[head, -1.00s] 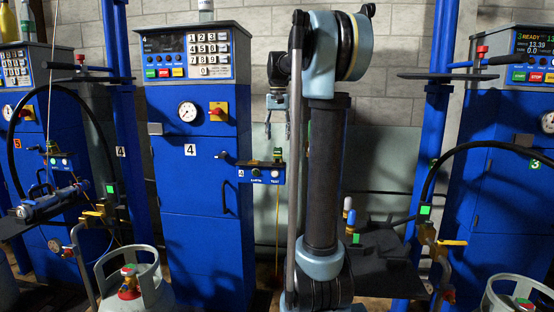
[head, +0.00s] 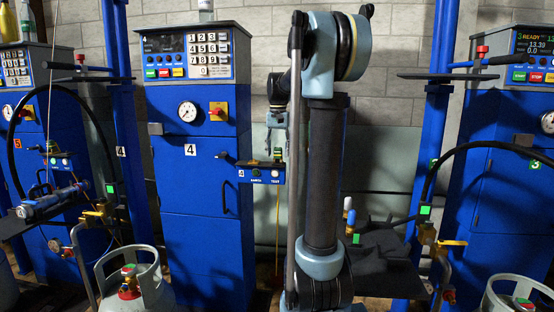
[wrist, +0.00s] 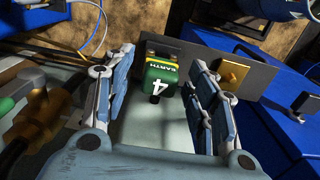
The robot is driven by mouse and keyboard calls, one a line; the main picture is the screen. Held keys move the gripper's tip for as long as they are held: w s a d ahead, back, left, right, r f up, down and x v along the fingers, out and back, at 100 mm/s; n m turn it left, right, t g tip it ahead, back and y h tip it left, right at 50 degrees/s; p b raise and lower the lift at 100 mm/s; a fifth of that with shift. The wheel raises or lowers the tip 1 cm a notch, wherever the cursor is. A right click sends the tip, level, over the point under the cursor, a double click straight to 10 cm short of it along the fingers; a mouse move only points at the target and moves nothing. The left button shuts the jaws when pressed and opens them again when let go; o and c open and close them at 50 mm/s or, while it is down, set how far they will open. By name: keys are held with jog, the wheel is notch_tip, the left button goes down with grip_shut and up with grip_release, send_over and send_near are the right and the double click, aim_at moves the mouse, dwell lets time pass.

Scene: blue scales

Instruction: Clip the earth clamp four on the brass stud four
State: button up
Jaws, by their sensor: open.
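Earth clamp four is green with a white 4 and the word EARTH (wrist: 160,82). In the wrist view it sits against a dark grey plate, between the fingers of my gripper (wrist: 162,62). The fingers are open on both sides of it, with a gap on each side. In the head view my gripper (head: 276,143) points down just above the blue bracket marked 4, with the green clamp (head: 277,154) at its fingertips. A brass-coloured piece (wrist: 232,73) shows on the plate right of the clamp; I cannot tell whether it is brass stud four.
The blue bracket (head: 262,175) with EARTH and TEST labels juts from beside blue cabinet 4 (head: 190,200). A gas cylinder (head: 130,280) stands at front left. Hoses and a brass fitting (wrist: 18,135) lie at the wrist view's left.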

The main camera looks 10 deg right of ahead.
jog(key=shift+f, duration=1.1)
jog(key=shift+c, duration=0.3)
grip_shut()
jog(key=shift+r, duration=2.85)
jog(key=shift+r, duration=0.15)
jog(key=shift+s, duration=0.15)
